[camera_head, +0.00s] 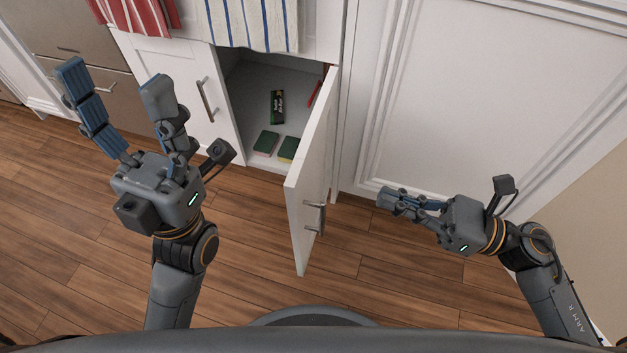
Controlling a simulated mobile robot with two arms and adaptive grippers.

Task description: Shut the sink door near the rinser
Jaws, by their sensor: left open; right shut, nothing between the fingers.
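The white cabinet door (308,190) under the counter stands wide open, swung out toward me on its right side. Its metal handle (314,217) is on the face turned to the right. My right gripper (381,198) is shut and empty, to the right of the door and apart from it. My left gripper (112,84) is open and empty, its fingers spread in front of the closed left door (180,88). The rinser is not in view.
Inside the open cabinet (245,100) are a dark green box (277,106) and sponges (266,142). A striped towel (252,22) and a red towel (135,14) hang above. White panelling (480,90) is at right. Wooden floor (255,240) is clear around the door.

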